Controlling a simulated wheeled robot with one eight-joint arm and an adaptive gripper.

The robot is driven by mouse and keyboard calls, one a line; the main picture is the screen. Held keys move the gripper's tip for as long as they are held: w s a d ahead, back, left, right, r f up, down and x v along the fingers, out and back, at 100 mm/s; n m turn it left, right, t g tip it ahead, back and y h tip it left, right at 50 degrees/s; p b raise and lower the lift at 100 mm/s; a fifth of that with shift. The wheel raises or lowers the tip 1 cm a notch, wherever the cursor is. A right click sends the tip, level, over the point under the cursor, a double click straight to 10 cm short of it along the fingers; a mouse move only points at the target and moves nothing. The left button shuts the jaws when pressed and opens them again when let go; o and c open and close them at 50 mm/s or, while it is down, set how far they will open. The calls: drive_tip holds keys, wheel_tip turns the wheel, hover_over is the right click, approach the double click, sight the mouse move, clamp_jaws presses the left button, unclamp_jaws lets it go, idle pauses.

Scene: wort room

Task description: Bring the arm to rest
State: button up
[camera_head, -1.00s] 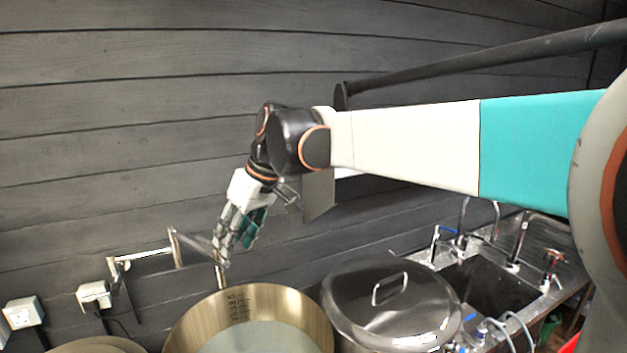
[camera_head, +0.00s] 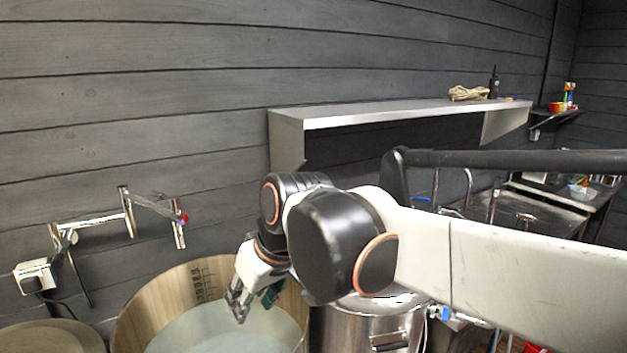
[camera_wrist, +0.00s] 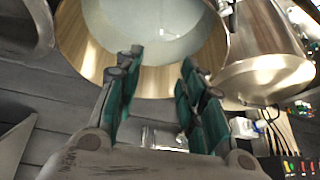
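My gripper (camera_head: 240,308) hangs at the end of my bent arm, pointing down and to the left in the head view. It appears in front of the wide brass-coloured vessel (camera_head: 150,308), which holds pale liquid. In the wrist view, the two green-padded fingers of my gripper (camera_wrist: 158,72) stand apart with nothing between them. The open vessel (camera_wrist: 82,45) lies beyond the fingertips. I cannot tell how high the gripper is above its rim.
A steel pot (camera_head: 365,325) stands right of the vessel, partly behind my arm. A metal shelf (camera_head: 400,110) juts from the dark plank wall. Wall pipework with a tap (camera_head: 128,212) is at left. A steel counter (camera_head: 540,212) lies behind my arm at right.

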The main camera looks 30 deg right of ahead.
drive_tip(key=s+d+f+m+t+h+b, duration=0.1)
drive_tip(key=s+f+b, duration=0.3)
drive_tip(key=f, duration=0.5)
drive_tip(key=s+d+f+m+b, duration=0.1)
drive_tip(key=s+f+b, duration=0.3)
drive_tip(key=f, duration=0.6)
drive_tip(key=d+b, duration=0.1)
drive_tip(key=b, duration=0.1)
drive_tip(key=shift+s+d+f+t+h+b, duration=0.15)
drive_tip(key=shift+s+f+t+h+b, duration=0.05)
drive_tip(key=shift+s+t+h+b, duration=0.2)
